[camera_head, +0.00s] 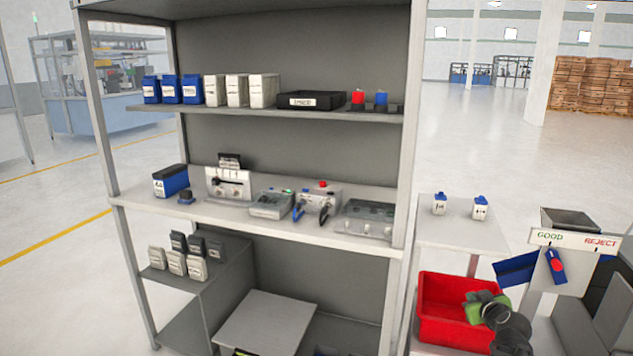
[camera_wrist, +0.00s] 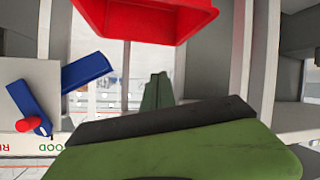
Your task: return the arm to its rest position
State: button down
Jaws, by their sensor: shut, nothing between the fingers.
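My gripper (camera_head: 474,306) is green and dark grey and shows low at the right in the head view, in front of the red bin (camera_head: 440,325). Its jaws are shut with nothing held. Dark round links of my arm are beside it, at the lower right. In the wrist view my gripper (camera_wrist: 157,96) fills the lower middle, with a large green and dark part close to the lens. The red bin also shows at the top of the wrist view (camera_wrist: 145,18), apart from the jaws. How deep the gripper is relative to the bin rim is unclear.
A tall grey shelf unit (camera_head: 403,140) with boxes and devices stands at centre left. A side shelf (camera_head: 455,237) holds two small white-and-blue bottles. A GOOD/REJECT sorter (camera_head: 575,240) with a blue flap and red knob stands right of the bin. Open floor lies behind.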

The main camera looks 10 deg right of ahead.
jog(key=a+f+n+g+y, duration=0.1)
jog(key=a+f+g+y, duration=0.2)
jog(key=a, duration=0.8)
jog(key=a+f+g+y, duration=0.2)
jog(key=a+f, duration=0.4)
jog(key=a, duration=0.5)
jog(key=s+a+f+m+g+h+p, duration=0.15)
jog(key=s+a+f+g, duration=0.25)
jog(key=s+a+g, duration=0.65)
jog(key=a+r+t+p, duration=0.3)
jog(key=r+p, duration=1.7)
jog(key=r, duration=0.1)
jog(key=shift+s+a, duration=0.2)
jog(key=shift+s, duration=0.1)
jog(key=shift+f+h, duration=0.1)
jog(key=shift+h, duration=0.15)
